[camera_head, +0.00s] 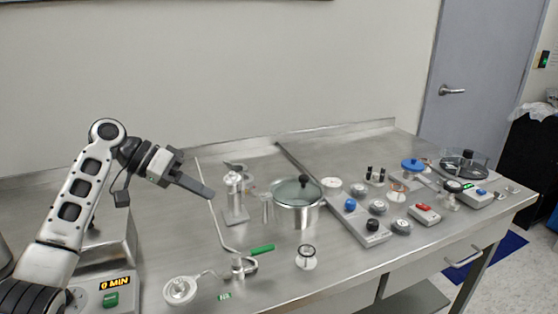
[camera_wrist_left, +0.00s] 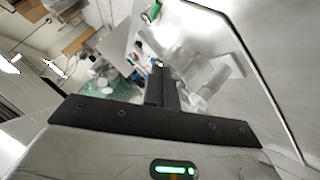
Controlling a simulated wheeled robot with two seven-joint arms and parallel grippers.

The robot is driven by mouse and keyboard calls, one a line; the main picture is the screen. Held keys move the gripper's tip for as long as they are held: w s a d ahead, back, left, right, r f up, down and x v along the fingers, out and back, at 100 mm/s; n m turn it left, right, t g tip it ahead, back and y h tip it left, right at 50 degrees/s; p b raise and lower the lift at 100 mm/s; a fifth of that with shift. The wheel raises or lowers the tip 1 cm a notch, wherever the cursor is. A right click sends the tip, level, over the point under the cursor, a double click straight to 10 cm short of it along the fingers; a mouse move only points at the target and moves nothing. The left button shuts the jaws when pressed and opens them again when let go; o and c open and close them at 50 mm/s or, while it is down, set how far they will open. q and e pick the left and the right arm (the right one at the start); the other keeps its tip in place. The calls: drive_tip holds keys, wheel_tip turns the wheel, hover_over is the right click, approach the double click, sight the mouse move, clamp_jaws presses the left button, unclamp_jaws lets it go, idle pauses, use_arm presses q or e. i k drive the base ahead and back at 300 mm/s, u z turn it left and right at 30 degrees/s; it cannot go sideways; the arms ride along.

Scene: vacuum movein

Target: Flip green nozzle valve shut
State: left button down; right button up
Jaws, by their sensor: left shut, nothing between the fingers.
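The green valve handle (camera_head: 262,249) sticks out to the right from a small metal valve (camera_head: 238,268) on the steel table. A thin bent tube (camera_head: 217,222) rises from the valve up and to the left. A green piece, likely the handle, also shows at the top of the left wrist view (camera_wrist_left: 151,13). My left gripper (camera_head: 206,192) is shut and empty, in the air above and left of the handle, near the tube in the picture. Its fingers show in the left wrist view (camera_wrist_left: 161,85). They are apart from the handle. My right gripper is not in view.
A round gauge (camera_head: 307,257) stands right of the valve, and a white round fitting (camera_head: 180,290) lies to its left. A glass-lidded pot (camera_head: 298,200) and a metal stand (camera_head: 234,195) are behind. A boxed device reading "0 MIN" (camera_head: 115,284) is at left.

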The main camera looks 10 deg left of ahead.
sight(254, 254)
drive_tip(key=k, duration=1.05)
